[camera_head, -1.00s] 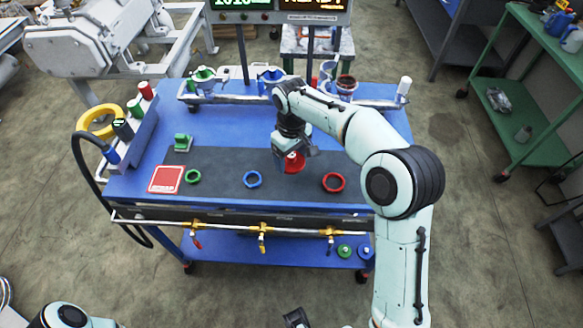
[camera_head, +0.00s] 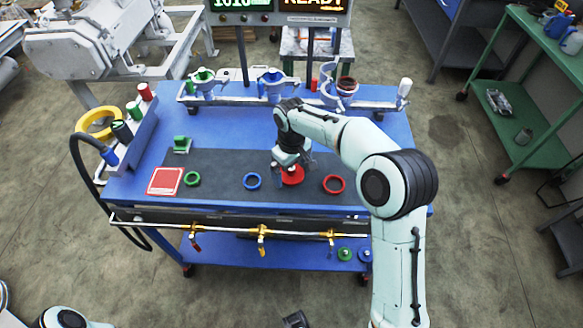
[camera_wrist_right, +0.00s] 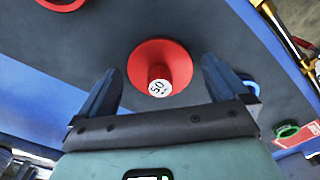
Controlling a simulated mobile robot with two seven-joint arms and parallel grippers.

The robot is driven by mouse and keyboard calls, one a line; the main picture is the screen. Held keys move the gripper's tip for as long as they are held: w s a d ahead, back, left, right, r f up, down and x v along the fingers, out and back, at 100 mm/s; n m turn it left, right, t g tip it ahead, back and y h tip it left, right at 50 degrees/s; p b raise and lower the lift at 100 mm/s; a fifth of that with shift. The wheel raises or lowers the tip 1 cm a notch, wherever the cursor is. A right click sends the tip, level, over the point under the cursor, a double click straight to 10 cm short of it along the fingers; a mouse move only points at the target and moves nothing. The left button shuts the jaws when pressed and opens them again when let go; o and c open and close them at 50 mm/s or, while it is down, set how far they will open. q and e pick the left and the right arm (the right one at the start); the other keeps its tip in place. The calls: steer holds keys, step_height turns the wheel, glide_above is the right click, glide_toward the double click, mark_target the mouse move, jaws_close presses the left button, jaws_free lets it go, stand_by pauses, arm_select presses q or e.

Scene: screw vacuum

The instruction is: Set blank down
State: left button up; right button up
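The red blank (camera_head: 292,176) is on the dark mat, between the blue ring and the red ring. In the right wrist view the blank (camera_wrist_right: 172,57) shows as a red disc with a raised knob, its pale end marked 50. My right gripper (camera_head: 290,164) is right over it in the head view. In the wrist view its two fingers (camera_wrist_right: 160,68) stand well apart on either side of the knob, with gaps visible. A dark tip (camera_head: 295,319) at the bottom edge may be my left gripper; its fingers cannot be made out.
Green (camera_head: 193,179), blue (camera_head: 252,181) and red (camera_head: 334,184) rings lie along the mat (camera_head: 220,163). A red-and-white card (camera_head: 165,181) and a green block (camera_head: 182,144) are at left. Coloured cup-like fittings stand along the back rail (camera_head: 233,96). Bare mat surrounds the blank.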

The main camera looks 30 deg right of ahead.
arm_select(q)
steer(key=shift+w+r+p, duration=0.15)
steer(key=shift+r+p, duration=0.4)
steer(key=shift+r, duration=0.05)
steer(key=shift+w+r+p, duration=0.15)
steer(key=shift+r+p, duration=0.4)
arm_select(e)
step_height(320, 180, up, 12)
steer(key=shift+r, duration=0.2)
arm_select(q)
steer(key=shift+s, duration=0.1)
arm_select(e)
steer(key=shift+s+f, duration=0.1)
